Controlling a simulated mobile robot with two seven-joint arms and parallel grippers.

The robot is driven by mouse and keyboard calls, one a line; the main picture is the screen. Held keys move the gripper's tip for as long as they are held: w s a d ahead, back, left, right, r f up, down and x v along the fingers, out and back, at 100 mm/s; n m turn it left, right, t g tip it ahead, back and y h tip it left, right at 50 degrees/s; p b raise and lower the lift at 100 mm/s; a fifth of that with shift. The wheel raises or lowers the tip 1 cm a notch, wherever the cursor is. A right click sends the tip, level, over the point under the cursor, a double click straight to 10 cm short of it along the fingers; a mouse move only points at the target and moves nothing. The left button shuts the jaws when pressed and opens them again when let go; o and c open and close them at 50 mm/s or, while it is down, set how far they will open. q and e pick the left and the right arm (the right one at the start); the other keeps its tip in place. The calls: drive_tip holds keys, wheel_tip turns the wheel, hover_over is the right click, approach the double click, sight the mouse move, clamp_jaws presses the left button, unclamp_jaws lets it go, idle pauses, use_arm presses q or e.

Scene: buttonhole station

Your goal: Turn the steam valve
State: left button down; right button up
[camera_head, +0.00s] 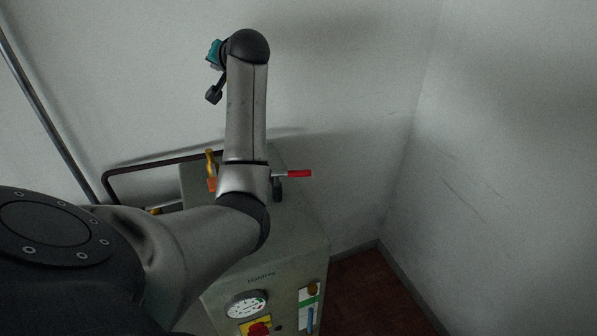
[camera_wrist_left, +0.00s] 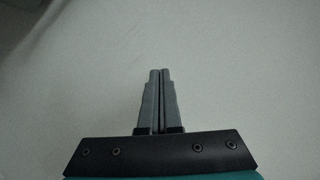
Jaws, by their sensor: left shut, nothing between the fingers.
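A red-handled lever (camera_head: 298,173) sticks out to the right from a dark fitting on top of the grey steam unit (camera_head: 300,228); it looks like the steam valve. My left arm passes in front of the unit and hides part of its top. My left gripper (camera_wrist_left: 160,72) is shut and empty in the left wrist view, with only pale wall beyond its fingers. In the head view its teal body (camera_head: 213,54) is well above the unit, up and left of the red handle, and touches nothing that I can see. My right gripper is not in view.
A pressure gauge (camera_head: 246,305) and a red knob on a yellow plate (camera_head: 258,328) are on the unit's front. A brass fitting (camera_head: 210,160) and a dark rail (camera_head: 140,167) are left of the arm. Walls meet in a corner at right; floor (camera_head: 365,290) there is clear.

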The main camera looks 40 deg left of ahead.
use_arm(q)
drive_tip(key=w+d+f+n+g+h+b, duration=0.1)
drive_tip(key=w+d+f+h+b, duration=0.15)
drive_tip(key=d+f+h, duration=0.55)
drive_tip(key=w+d+f+n+g+h+b, duration=0.1)
drive_tip(key=w+d+f+h+b, duration=0.3)
drive_tip(key=d, duration=0.7)
drive_tip(key=shift+y, duration=0.9)
drive_tip(key=x, duration=0.3)
drive_tip(key=p+x, duration=0.1)
drive_tip(key=x, duration=0.6)
drive_tip(key=shift+s+d+f, duration=0.1)
drive_tip(key=shift+s, duration=0.35)
drive_tip(key=shift+s+d+p, duration=0.45)
drive_tip(key=shift+s+d, duration=0.8)
drive_tip(key=shift+s, duration=0.1)
drive_tip(key=shift+r, duration=0.2)
